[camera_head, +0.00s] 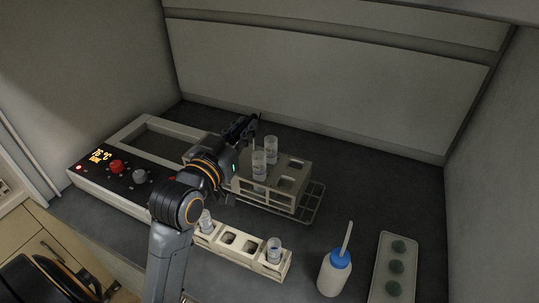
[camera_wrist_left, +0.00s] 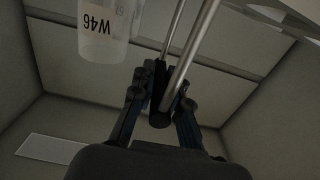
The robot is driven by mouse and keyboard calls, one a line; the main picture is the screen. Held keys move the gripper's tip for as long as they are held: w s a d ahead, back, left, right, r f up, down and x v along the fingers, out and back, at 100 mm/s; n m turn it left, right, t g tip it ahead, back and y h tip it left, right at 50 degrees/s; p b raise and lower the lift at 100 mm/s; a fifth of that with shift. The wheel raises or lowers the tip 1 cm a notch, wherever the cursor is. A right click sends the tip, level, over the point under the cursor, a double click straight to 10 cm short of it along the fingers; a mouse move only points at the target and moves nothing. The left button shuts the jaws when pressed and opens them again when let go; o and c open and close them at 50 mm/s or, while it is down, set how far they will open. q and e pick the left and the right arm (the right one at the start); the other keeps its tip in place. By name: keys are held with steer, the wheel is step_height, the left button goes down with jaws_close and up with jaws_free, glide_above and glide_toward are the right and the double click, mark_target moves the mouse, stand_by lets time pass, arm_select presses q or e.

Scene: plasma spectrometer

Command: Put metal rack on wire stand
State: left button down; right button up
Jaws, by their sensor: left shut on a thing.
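The metal rack (camera_head: 291,164) is a beige block with square openings and two clear tubes (camera_head: 259,165) in it. It is over the wire stand (camera_head: 312,206), whose thin wire frame shows below and to its right. I cannot tell whether the rack rests on it or hangs just above. My left gripper (camera_head: 252,125) is at the rack's back left, shut on its thin metal rod handle. In the left wrist view the fingers (camera_wrist_left: 159,105) close around a rod (camera_wrist_left: 188,55), with a tube labelled W46 (camera_wrist_left: 103,38) beside it. My arm hides the rack's left end.
A second beige rack (camera_head: 240,255) with tubes stands in front. A heating unit (camera_head: 115,178) with knobs and a rectangular opening is at left. A blue-capped bottle (camera_head: 333,278) and a tray of green discs (camera_head: 381,290) stand front right. The counter right of the stand is clear.

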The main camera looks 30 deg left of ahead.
arm_select(q)
steer(key=w, duration=0.1)
steer(key=w+f, duration=0.1)
steer(key=w, duration=0.2)
steer(key=shift+d+f+p, duration=0.2)
steer(key=shift+d+p, duration=0.15)
steer(key=w+f+p, duration=0.1)
steer(key=w+f, duration=0.3)
steer(key=f, duration=0.5)
steer(key=shift+w+d, duration=0.3)
steer(key=shift+d, duration=0.1)
steer(key=shift+f, duration=0.1)
steer(key=c, duration=1.3)
jaws_free()
